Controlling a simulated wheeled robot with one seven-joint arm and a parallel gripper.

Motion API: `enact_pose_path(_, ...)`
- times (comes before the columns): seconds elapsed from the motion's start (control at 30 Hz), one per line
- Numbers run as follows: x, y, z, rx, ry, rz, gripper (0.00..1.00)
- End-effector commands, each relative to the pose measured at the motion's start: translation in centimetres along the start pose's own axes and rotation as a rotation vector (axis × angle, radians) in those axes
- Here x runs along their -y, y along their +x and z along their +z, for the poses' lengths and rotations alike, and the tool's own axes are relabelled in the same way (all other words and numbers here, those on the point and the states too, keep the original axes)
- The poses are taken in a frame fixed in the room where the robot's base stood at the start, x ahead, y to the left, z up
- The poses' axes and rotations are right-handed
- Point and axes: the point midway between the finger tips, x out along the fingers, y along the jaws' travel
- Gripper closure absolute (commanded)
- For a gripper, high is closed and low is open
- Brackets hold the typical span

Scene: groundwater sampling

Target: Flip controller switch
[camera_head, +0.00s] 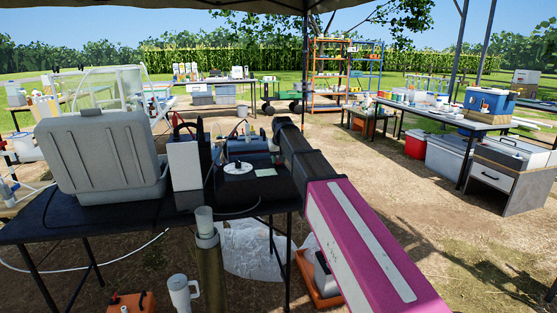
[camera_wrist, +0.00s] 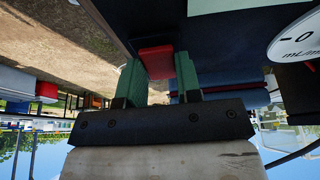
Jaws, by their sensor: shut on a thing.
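In the wrist view, a small red switch (camera_wrist: 155,62) sits at the edge of a dark housing (camera_wrist: 160,20), which I take to be the controller. My gripper (camera_wrist: 158,72) has its two green fingers on either side of the red switch, closed on it. A white round dial (camera_wrist: 298,38) marked 0 and mL is at the right of that view. In the head view, a white dial (camera_head: 238,168) lies on dark equipment on the near black table. My arm reaches toward that equipment, and the fingers and the switch are hidden there.
The black table (camera_head: 100,222) also holds a large grey case (camera_head: 100,155), a white box (camera_head: 185,166) and a blue device (camera_head: 248,146). A tall cylinder (camera_head: 208,255), a white jug (camera_head: 182,291) and an orange box (camera_head: 130,303) stand in front. Open ground lies to the right.

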Motion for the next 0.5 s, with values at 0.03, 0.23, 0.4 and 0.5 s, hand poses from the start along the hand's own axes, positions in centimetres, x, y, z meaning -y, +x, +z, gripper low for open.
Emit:
enact_pose_path(0.03, 0.01, 0.09, -0.46, 0.033, 0.000, 0.000, 0.92)
enact_pose_path(0.23, 0.00, 0.19, -1.00, 0.206, 0.000, 0.000, 0.92)
enact_pose_path(0.4, 0.01, 0.24, -1.04, 0.319, 0.000, 0.000, 0.92)
enact_pose_path(0.5, 0.01, 0.21, -0.96, 0.352, 0.000, 0.000, 0.92)
